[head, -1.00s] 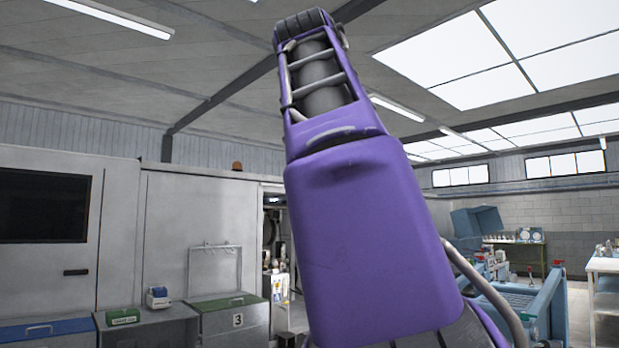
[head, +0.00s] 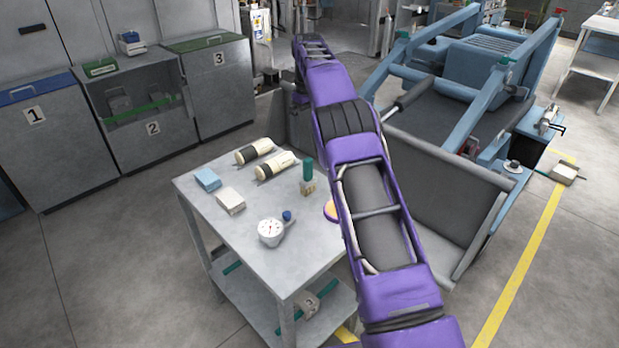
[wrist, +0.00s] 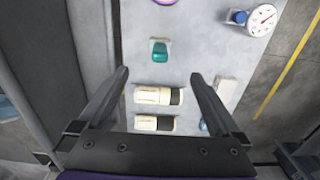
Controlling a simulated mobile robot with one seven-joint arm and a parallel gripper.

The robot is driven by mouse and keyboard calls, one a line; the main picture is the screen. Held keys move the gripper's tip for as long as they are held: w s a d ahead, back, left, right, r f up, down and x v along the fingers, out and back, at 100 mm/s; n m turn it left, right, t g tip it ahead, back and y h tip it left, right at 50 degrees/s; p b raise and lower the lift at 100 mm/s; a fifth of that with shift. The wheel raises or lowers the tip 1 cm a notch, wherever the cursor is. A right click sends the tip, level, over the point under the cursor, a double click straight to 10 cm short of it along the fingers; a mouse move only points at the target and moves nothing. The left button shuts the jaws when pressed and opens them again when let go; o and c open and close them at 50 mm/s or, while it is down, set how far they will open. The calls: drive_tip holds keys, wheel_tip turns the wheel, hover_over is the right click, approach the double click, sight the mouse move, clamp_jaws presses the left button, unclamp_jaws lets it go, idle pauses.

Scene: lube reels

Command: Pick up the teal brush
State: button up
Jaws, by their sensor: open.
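The teal brush (head: 308,178) stands upright on the grey metal table (head: 235,255), teal handle up and pale bristle end down, near the table's right edge. In the wrist view the teal brush (wrist: 159,52) is seen from above, ahead of the fingertips and roughly centred between them. My gripper (wrist: 159,75) is open, with nothing held between its fingers. The fingers hang above the table, apart from the brush. In the head view my purple arm reaches past the table's right side, and the fingers cannot be made out.
Two cream-and-black cylinders (head: 263,158) lie behind the brush. A blue block (head: 207,179), a white block (head: 230,200) and a white dial gauge (head: 271,231) are on the table. A round purple-rimmed item (head: 331,211) is partly behind my arm. A blue-framed machine stands at right.

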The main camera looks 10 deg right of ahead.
sight(308, 175)
wheel_tip(308, 175, down, 16)
drive_tip(key=shift+r+b, duration=0.2)
drive_tip(key=shift+b, duration=0.5)
drive_tip(key=c, duration=1.5)
drive_tip(key=shift+o, duration=0.2)
wheel_tip(308, 175, up, 10)
drive_tip(key=shift+r, duration=0.1)
